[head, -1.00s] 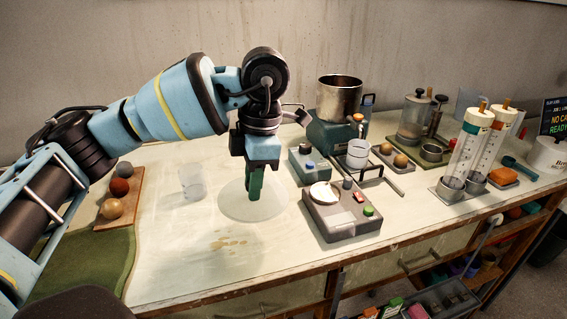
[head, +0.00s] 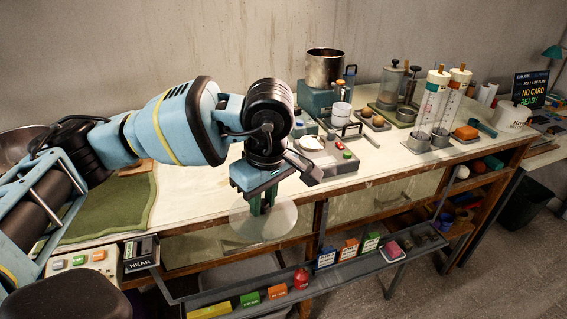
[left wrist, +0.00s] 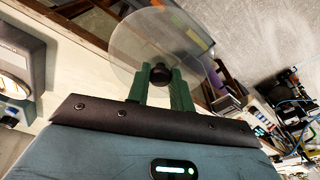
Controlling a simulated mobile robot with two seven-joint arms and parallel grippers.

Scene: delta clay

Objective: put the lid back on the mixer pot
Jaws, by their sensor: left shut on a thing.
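The lid (head: 283,222) is a clear round disc with a black knob. My left gripper (head: 262,206) is shut on its knob and holds it level near the table's front edge. In the left wrist view the lid (left wrist: 190,38) spreads beyond the green fingers (left wrist: 160,78), with the knob between them. The mixer pot (head: 324,68) is a steel pot, open at the top, on a teal base (head: 313,98) at the back of the table. The gripper is well in front and to the left of it. My right gripper is not in view.
A scale (head: 325,160), a white cup (head: 341,112) and clear cylinders (head: 432,105) stand right of the arm. A green mat (head: 110,210) lies at left. A low rack of coloured boxes (head: 330,262) runs below the front edge.

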